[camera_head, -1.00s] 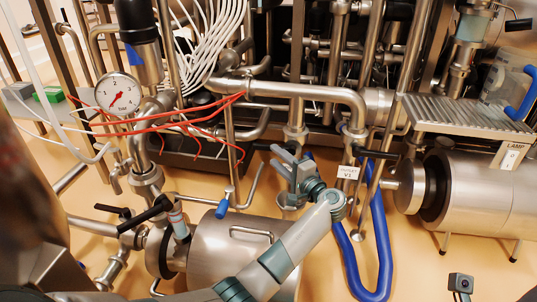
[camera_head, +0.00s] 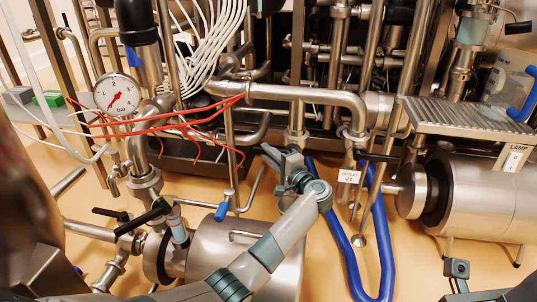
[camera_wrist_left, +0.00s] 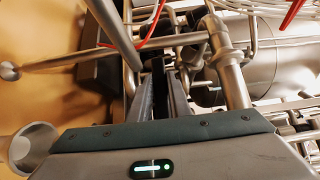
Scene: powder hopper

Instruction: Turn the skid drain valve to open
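My left gripper (camera_head: 271,155) reaches up from the bottom to the pipework at the picture's middle. Its two fingers (camera_wrist_left: 162,98) show in the left wrist view with a gap between them. A dark part lies at or behind that gap; I cannot tell whether the fingers touch it. A black valve lever (camera_head: 377,156) sits right of the gripper, above a white tag (camera_head: 348,177) ending in "V1". Another black lever (camera_head: 143,217) is at the lower left. No readable label marks the skid drain valve. The gripper hides the fitting behind it. My right gripper is out of view.
A blue hose (camera_head: 384,250) loops just right of my left arm. A horizontal pipe (camera_head: 300,91) crosses above the gripper. Red wires (camera_head: 190,124) hang at the left. Tan floor shows between.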

